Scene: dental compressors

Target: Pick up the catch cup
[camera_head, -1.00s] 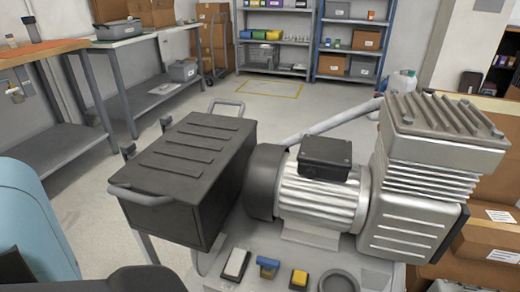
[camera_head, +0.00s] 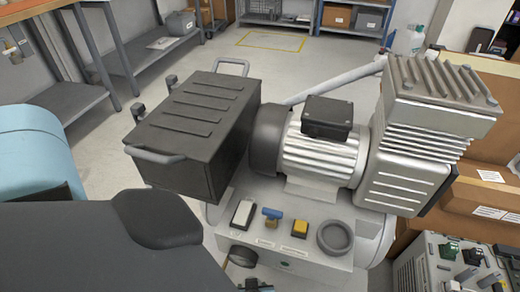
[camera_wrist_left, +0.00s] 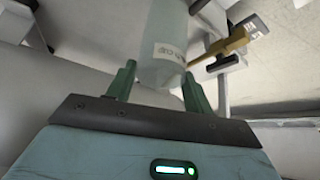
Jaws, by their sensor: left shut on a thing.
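In the left wrist view, my left gripper (camera_wrist_left: 160,70) has its two green fingers on either side of a translucent pale cup, the catch cup (camera_wrist_left: 163,58), and is shut on it. The cup has a white label with small print, and its upper part runs out of the top of the picture. A brass fitting (camera_wrist_left: 228,45) is just to the right of the cup; I cannot tell whether they touch. In the head view my dark left arm covers the lower left, and the gripper and cup cannot be made out. My right gripper is not in view.
Boxes (camera_head: 485,195) are at right.

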